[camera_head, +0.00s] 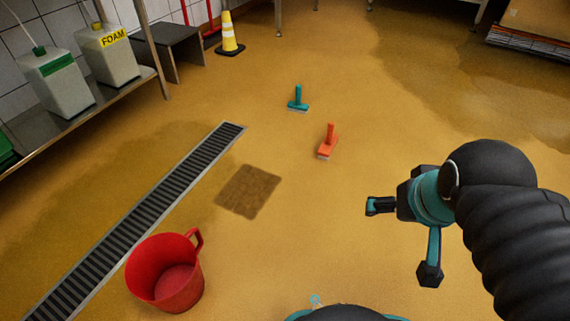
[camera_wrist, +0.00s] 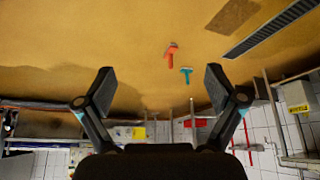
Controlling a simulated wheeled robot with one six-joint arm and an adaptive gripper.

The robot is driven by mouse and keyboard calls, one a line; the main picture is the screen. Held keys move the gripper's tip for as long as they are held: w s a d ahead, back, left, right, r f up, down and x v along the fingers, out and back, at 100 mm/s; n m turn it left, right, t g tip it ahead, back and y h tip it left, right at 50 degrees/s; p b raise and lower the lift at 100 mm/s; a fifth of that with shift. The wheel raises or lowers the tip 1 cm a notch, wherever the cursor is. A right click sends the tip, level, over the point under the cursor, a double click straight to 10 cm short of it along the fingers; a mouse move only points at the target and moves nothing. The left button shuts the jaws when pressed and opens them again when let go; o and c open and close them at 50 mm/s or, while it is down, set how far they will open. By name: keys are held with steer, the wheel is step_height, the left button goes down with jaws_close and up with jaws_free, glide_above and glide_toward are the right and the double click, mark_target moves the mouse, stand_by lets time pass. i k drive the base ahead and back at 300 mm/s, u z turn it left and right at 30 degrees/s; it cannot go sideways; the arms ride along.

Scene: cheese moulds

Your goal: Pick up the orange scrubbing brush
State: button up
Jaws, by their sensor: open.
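The orange scrubbing brush (camera_head: 328,143) stands on the yellow-brown floor with its handle up, right of centre in the head view. It also shows small in the wrist view (camera_wrist: 171,54), where the picture looks upside down. A teal brush (camera_head: 298,101) of like shape stands behind it and to its left; it is also in the wrist view (camera_wrist: 186,72). My gripper (camera_head: 398,238) is open and empty, at the right of the head view, nearer than the orange brush and apart from it. In the wrist view, its two fingers (camera_wrist: 158,80) are spread wide.
A red bucket (camera_head: 168,275) stands at lower left beside a floor drain grate (camera_head: 140,215). A brown patch (camera_head: 249,191) lies on the floor. A yellow cone (camera_head: 229,37) stands at the back. A bench with jugs (camera_head: 60,82) runs along the left. Floor around the orange brush is clear.

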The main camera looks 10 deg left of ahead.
mark_target(325, 150)
steer(key=z, duration=0.4)
steer(key=i, duration=1.55)
steer(key=u, duration=0.35)
